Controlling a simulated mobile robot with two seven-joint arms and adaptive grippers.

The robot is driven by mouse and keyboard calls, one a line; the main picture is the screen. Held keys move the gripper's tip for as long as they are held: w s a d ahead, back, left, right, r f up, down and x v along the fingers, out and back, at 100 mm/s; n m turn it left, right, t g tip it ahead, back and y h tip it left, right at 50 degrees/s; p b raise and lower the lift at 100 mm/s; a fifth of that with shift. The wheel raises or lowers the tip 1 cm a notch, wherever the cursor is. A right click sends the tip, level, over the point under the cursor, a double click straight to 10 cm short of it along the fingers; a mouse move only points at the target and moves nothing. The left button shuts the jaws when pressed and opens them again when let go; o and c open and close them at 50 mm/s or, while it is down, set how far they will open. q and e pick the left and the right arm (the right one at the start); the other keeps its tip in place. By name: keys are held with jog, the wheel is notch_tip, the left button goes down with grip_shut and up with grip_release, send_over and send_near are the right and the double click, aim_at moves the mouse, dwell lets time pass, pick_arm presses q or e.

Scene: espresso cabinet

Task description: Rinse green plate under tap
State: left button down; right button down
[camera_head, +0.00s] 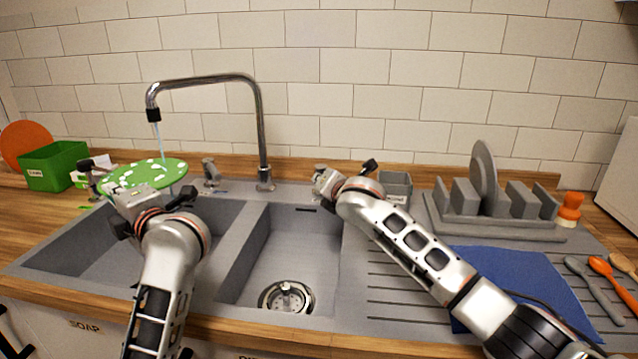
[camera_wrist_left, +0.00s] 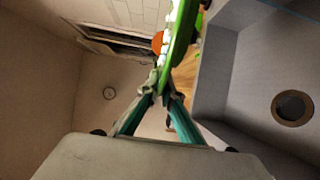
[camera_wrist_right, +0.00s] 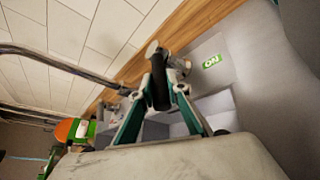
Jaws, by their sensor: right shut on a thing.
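The green plate (camera_head: 145,174) is held nearly level above the left basin, with white patches on its upper face. Water runs from the tap (camera_head: 262,130) in a thin stream (camera_head: 159,135) onto it. My left gripper (camera_head: 118,196) is shut on the plate's near edge; in the left wrist view the fingers (camera_wrist_left: 161,90) meet on the plate (camera_wrist_left: 178,42). My right gripper (camera_head: 322,178) is right of the tap's base. In the right wrist view its fingers (camera_wrist_right: 158,85) close around a dark upright handle (camera_wrist_right: 159,82), near a green ON label (camera_wrist_right: 212,61).
A green box (camera_head: 52,168) and an orange disc (camera_head: 24,140) stand left of the sink. At right are a grey rack (camera_head: 500,215), an orange brush (camera_head: 570,208), a blue cloth (camera_head: 530,285) and several spoons (camera_head: 600,270). The right basin (camera_head: 290,250) is empty.

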jog(key=shift+d+n+y, duration=0.25)
jog(key=shift+n+y, duration=0.05)
jog(key=shift+y, duration=0.1)
jog(key=c, duration=2)
grip_release()
jog(key=shift+o, duration=0.2)
jog(key=shift+s, duration=0.1)
jog(key=v, duration=1.1)
jog(key=shift+s+d+r, duration=0.2)
jog(key=shift+s+r, duration=0.05)
jog(key=shift+r, duration=0.1)
